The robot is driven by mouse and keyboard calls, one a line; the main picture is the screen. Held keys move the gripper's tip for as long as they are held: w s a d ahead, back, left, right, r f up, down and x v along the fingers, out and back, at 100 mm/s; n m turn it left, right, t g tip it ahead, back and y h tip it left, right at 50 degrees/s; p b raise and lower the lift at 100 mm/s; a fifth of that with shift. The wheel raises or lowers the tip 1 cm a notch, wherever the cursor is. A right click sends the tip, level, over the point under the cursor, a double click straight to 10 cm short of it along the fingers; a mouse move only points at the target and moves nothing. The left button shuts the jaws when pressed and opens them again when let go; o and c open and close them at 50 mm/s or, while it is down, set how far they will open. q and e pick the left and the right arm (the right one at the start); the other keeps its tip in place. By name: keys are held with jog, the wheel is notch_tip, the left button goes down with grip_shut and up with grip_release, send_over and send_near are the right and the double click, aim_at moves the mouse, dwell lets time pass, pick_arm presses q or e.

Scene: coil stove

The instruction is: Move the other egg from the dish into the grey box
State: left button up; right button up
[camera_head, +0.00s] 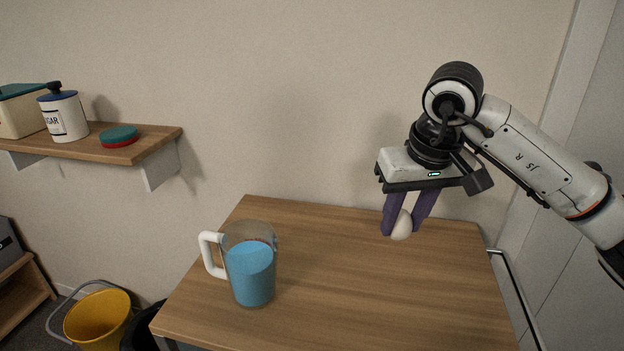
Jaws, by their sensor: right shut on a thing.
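My right gripper (405,229) comes in from the right, pointing down over the back right part of the wooden table. Its two purple fingers are shut on a pale egg (402,226), which shows between the fingertips. Whether the egg touches the tabletop or hangs above it, I cannot tell. No dish and no grey box that I can make out stand on the table. My left gripper is not in view.
A clear jug (252,270) of blue liquid with a white handle stands on the wooden table (350,300) at the left. A wall shelf (150,146) holds a sugar canister (65,117). A yellow bucket (98,318) is at lower left. The table's middle is clear.

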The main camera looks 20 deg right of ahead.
jog(key=shift+n+y, duration=0.3)
jog(key=shift+n, duration=0.6)
jog(key=s+a+f, duration=0.1)
jog(key=s+a, duration=0.2)
jog(key=s+a+f, duration=0.2)
jog(key=s+a, duration=0.1)
jog(key=s+a+f, duration=0.1)
jog(key=s+a, duration=0.1)
jog(key=a, duration=0.1)
jog(key=shift+s+a+f, duration=0.2)
jog(key=shift+s+a, duration=0.2)
jog(key=shift+s+a+f, duration=0.15)
jog(key=shift+s+a, duration=0.05)
jog(key=shift+s, duration=0.1)
jog(key=w+d+r+m+p, duration=0.1)
jog(key=w+d+r, duration=0.15)
jog(key=w, duration=0.25)
jog(key=w+d+r+m, duration=0.1)
jog(key=w+d+r, duration=0.1)
jog(key=w+d, duration=0.25)
send_over(374, 270)
jog(key=s, duration=0.1)
notch_tip(374, 270, down, 5)
jog(key=shift+a+f, duration=0.15)
jog(key=shift+f+p, duration=0.3)
jog(key=shift+f, duration=1.8)
jog(key=shift+f, duration=0.2)
jog(key=o, duration=1.2)
jog(key=shift+s, duration=0.1)
jog(key=shift+c, duration=0.2)
